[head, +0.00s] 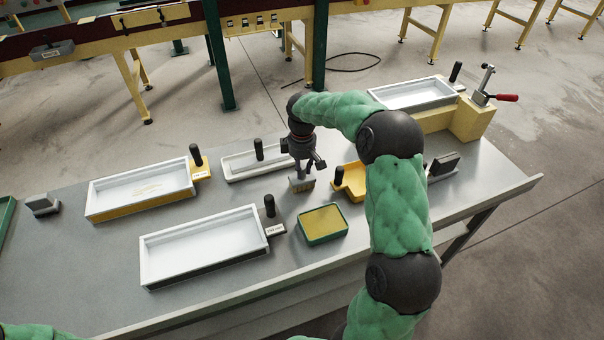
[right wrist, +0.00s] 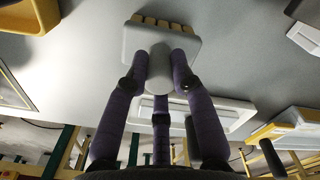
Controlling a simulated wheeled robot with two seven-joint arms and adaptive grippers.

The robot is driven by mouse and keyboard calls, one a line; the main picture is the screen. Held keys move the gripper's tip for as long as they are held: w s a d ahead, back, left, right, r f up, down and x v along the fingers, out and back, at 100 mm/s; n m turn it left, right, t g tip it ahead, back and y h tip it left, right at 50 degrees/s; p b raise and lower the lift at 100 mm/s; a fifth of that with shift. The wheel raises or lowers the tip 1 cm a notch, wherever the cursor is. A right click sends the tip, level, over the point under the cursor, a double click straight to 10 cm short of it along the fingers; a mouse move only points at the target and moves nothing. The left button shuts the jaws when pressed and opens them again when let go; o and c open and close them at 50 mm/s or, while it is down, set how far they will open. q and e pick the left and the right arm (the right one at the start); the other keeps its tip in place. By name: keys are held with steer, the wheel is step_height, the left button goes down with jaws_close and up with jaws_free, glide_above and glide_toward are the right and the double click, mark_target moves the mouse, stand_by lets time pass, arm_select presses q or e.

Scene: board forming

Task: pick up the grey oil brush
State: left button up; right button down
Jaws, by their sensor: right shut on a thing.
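The grey oil brush (head: 302,184), a pale grey block with tan bristles, is between the fingers of my right gripper (head: 303,170), which is shut on it. The brush appears held just above the table, bristles downward; I cannot tell the exact gap. In the right wrist view the brush (right wrist: 150,42) shows its grey body and tan bristle tufts at the far edge, with the dark fingers around its handle. My left gripper is not in view; only a bit of green arm shows at the lower left.
On the grey table (head: 80,265) stand a yellow-based mould (head: 142,190), a grey-based mould (head: 203,246), a white tray (head: 240,171), a green-rimmed yellow pad (head: 323,223) and a yellow holder (head: 352,183). A clamp fixture (head: 470,118) with another white mould stands at the back right.

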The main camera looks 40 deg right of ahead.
steer(key=shift+r, duration=0.65)
step_height(320, 180, up, 2)
steer(key=shift+r+p, duration=0.15)
steer(key=shift+p, duration=0.4)
steer(key=a+r+p, duration=0.3)
steer(key=a+r, duration=0.6)
steer(key=a, duration=0.5)
steer(key=shift+s+r+p, duration=0.2)
steer(key=shift+p, duration=0.15)
steer(key=c, duration=1.7)
jaws_free()
jaws_close()
